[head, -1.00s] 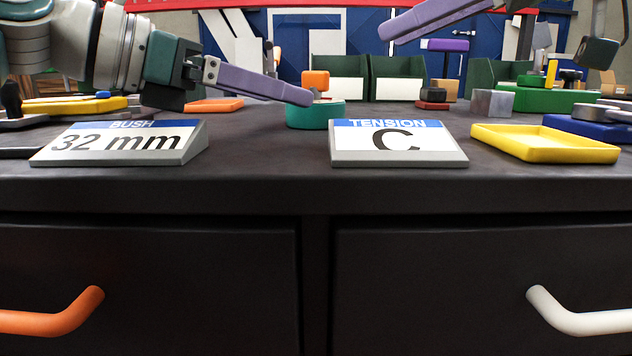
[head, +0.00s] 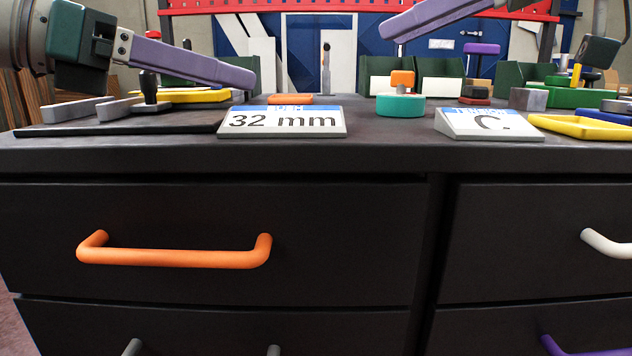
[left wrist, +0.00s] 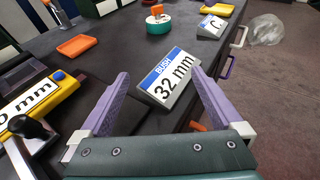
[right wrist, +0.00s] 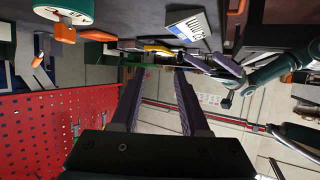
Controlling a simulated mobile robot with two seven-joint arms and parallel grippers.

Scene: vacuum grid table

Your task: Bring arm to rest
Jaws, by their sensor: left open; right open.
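My left gripper (head: 248,76) is open and empty. Its purple fingers hang in the air above the table, to the left of and above the white and blue "32 mm" sign (head: 283,122) in the head view. In the left wrist view, the sign (left wrist: 170,82) shows between the open fingertips (left wrist: 160,73), with no visible hold on it. My right gripper (head: 388,30) enters at the upper right of the head view, raised above the table. Its two fingers (right wrist: 160,70) stand apart and empty in the right wrist view.
The dark table (head: 390,153) has drawers with an orange handle (head: 175,255) and a white handle (head: 605,243). A teal round part (head: 400,106), a "C" sign (head: 487,125) and a yellow tray (head: 580,127) stand on it. A red perforated panel (right wrist: 60,120) shows in the right wrist view.

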